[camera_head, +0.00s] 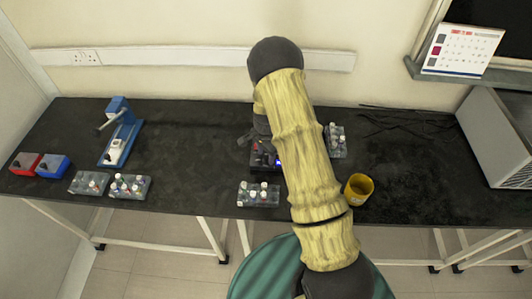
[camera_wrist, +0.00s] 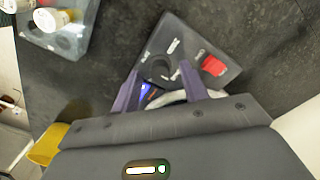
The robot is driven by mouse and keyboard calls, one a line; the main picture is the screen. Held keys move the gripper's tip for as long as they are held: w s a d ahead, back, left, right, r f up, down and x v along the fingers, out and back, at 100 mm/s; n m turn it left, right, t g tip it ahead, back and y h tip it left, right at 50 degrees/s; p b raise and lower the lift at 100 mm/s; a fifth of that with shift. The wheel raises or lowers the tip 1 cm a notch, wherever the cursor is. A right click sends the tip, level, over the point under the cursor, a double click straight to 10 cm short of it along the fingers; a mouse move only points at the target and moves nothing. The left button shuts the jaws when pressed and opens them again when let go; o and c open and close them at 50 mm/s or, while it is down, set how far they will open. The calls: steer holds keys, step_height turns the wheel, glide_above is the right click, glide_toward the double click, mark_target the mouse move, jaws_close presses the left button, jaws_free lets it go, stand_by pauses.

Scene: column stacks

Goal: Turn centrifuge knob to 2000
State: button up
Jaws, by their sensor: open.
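The centrifuge (camera_head: 258,150) is a dark device on the black bench, partly hidden behind my arm in the head view. In the wrist view its dark panel (camera_wrist: 225,77) shows a red switch (camera_wrist: 213,65), white markings and a dark round knob (camera_wrist: 160,69). A blue-lit display (camera_wrist: 147,92) is partly covered by my gripper; its reading is not legible. My gripper (camera_wrist: 159,67) is open, its two purple fingers pointing at the panel, with the knob between the fingertips in the picture. I cannot tell whether they touch it.
Vial racks stand in front of the centrifuge (camera_head: 258,194) and behind my arm at right (camera_head: 336,141). A yellow cup (camera_head: 358,187) is near the front edge. A blue device (camera_head: 121,130), red and blue boxes and more racks are at left. A grey box (camera_head: 500,135) is at right.

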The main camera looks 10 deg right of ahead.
steer(key=shift+f, duration=0.25)
jaws_close()
